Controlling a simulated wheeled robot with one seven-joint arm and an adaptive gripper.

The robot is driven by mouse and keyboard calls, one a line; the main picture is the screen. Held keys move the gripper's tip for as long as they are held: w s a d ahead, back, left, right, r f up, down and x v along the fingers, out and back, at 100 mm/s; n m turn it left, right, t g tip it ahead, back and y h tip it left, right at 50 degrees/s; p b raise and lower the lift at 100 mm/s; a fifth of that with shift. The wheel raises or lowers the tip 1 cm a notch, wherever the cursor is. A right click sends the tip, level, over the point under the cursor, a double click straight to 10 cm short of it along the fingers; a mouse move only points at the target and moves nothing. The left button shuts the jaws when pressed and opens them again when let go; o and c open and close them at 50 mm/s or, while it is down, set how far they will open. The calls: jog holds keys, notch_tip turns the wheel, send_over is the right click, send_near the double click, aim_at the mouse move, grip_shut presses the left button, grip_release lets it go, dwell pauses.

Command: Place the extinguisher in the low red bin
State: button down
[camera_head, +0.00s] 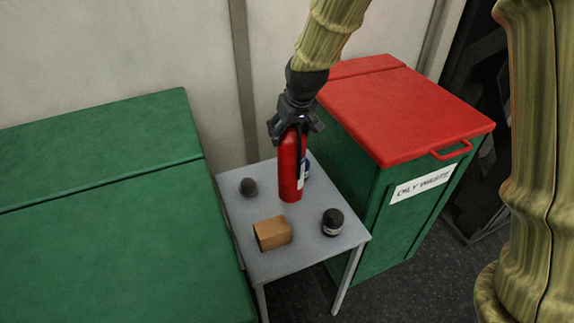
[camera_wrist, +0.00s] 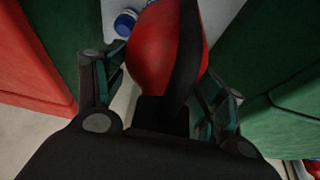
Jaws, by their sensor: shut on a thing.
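The red extinguisher (camera_head: 290,168) stands upright at the small grey table, with its base at or just above the top; I cannot tell if it touches. My gripper (camera_head: 295,128) is shut on its upper end from above. In the wrist view the red body of the extinguisher (camera_wrist: 160,50) lies between the fingers, with a black strip, likely its hose, across it. A green bin with a red lid (camera_head: 405,105) stands to the right of the table. Its lid is closed, with a red handle at the front, and its label reads "OILY WASTE".
The grey table (camera_head: 285,262) also holds a dark round object (camera_head: 248,187), a brown box (camera_head: 272,233), a black jar (camera_head: 332,222) and a blue and white can (camera_head: 306,170) partly behind the extinguisher. A large green chest (camera_head: 110,240) stands close on the left.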

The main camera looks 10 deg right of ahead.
aim_at(296, 139)
jog(key=shift+f+p, duration=1.45)
jog(key=shift+f, duration=3.1)
jog(key=shift+c, duration=0.9)
grip_release()
jog(key=shift+s+f, duration=0.15)
jog(key=shift+b+v, duration=1.6)
jog(key=shift+v, duration=4.45)
